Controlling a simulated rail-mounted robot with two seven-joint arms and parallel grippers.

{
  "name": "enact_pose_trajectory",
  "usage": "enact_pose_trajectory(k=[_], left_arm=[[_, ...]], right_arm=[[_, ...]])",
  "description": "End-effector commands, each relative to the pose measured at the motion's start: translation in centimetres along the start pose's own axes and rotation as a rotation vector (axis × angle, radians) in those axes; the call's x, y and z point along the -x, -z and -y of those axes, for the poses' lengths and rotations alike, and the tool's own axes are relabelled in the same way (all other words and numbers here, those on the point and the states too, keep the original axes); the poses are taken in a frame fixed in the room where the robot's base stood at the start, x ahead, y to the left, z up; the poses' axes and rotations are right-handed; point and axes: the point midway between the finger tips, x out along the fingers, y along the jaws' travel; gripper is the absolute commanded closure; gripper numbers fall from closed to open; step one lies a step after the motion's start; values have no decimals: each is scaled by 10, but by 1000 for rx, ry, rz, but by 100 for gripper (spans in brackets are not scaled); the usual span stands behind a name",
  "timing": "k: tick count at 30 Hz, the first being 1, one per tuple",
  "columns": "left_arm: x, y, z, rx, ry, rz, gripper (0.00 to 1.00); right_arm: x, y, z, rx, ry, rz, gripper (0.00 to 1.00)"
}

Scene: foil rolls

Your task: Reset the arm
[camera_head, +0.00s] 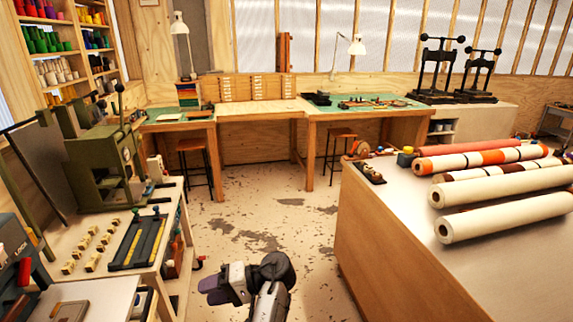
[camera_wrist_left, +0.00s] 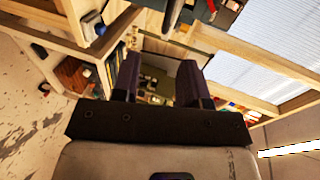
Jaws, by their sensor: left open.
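My left gripper (camera_head: 222,290) hangs over the open floor between the left workbench and the right counter, pointing left in the head view. In the left wrist view its two dark fingers (camera_wrist_left: 160,80) stand apart with nothing between them, so it is open and empty. The left arm comes up from the bottom edge of the head view. My right gripper is in neither view.
Foil rolls (camera_head: 500,190) lie on the right counter (camera_head: 390,225). A green press (camera_head: 105,160) stands on the left workbench (camera_head: 175,205). Desks (camera_head: 305,130) with stools (camera_head: 197,155) line the back. The floor (camera_head: 265,205) between is clear.

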Motion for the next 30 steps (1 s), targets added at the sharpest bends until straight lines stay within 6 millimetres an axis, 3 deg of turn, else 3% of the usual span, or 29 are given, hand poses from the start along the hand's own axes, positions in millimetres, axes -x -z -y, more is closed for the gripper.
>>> enact_pose_trajectory(k=[3, 6, 8, 12, 16, 20, 22, 30], left_arm=[[1, 12, -9, 21, -177, -73, 60], [8, 26, -1, 104, -399, -163, 60], [17, 33, 12, 175, -541, -234, 60], [34, 48, 63, 377, -846, -441, 60], [36, 37, 87, 507, -1057, -631, 60], [27, 3, 85, 564, -1209, -804, 60], [19, -25, 74, 560, -1270, -883, 60], [-20, -145, 4, 393, -1371, -973, 60]], right_arm=[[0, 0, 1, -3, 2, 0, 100], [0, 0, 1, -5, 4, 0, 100], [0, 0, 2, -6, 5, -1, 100], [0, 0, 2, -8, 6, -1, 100], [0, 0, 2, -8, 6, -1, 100], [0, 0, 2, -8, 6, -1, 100], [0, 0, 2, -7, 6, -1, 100], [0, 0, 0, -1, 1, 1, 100]])
